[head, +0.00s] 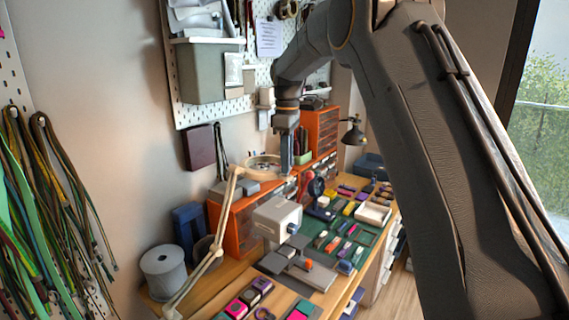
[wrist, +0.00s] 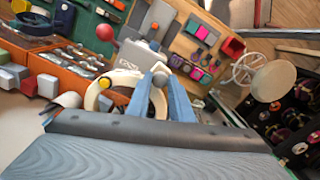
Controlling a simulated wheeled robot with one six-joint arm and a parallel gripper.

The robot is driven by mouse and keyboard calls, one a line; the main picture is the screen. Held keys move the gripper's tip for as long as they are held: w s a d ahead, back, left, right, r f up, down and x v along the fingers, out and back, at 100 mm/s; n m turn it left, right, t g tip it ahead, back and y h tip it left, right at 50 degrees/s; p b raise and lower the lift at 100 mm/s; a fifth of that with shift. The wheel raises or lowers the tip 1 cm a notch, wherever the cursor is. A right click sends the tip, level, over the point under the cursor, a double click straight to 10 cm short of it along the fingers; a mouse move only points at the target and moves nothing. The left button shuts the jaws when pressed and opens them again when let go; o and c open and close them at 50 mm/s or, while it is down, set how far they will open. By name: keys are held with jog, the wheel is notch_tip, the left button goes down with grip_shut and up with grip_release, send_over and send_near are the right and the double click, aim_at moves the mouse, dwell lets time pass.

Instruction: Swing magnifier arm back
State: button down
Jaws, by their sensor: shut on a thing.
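The magnifier is a cream, jointed arm (head: 213,252) that rises from the bench at the lower left and ends in a round ring head (head: 263,161). My gripper (head: 287,170) points down at the right side of the ring in the head view. In the wrist view the cream ring (wrist: 95,97) lies beside and partly behind the blue-grey fingers of my gripper (wrist: 160,78). The fingers are shut on the magnifier head, at its rim. The exact contact is partly hidden by the fingers.
A white boxy device (head: 277,217) stands on the bench below my gripper. A green mat (head: 325,232) holds several small coloured pieces. Orange drawer units (head: 240,232) stand along the wall. A grey spool (head: 163,272) sits at the lower left, close to the magnifier arm.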

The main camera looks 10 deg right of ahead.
jog(key=shift+w, duration=0.1)
jog(key=c, duration=1.6)
grip_release()
jog(key=shift+o, duration=0.2)
jog(key=shift+r, duration=0.1)
notch_tip(320, 180, up, 8)
jog(key=b, duration=0.3)
jog(key=shift+a, duration=0.1)
jog(key=shift+f, duration=0.2)
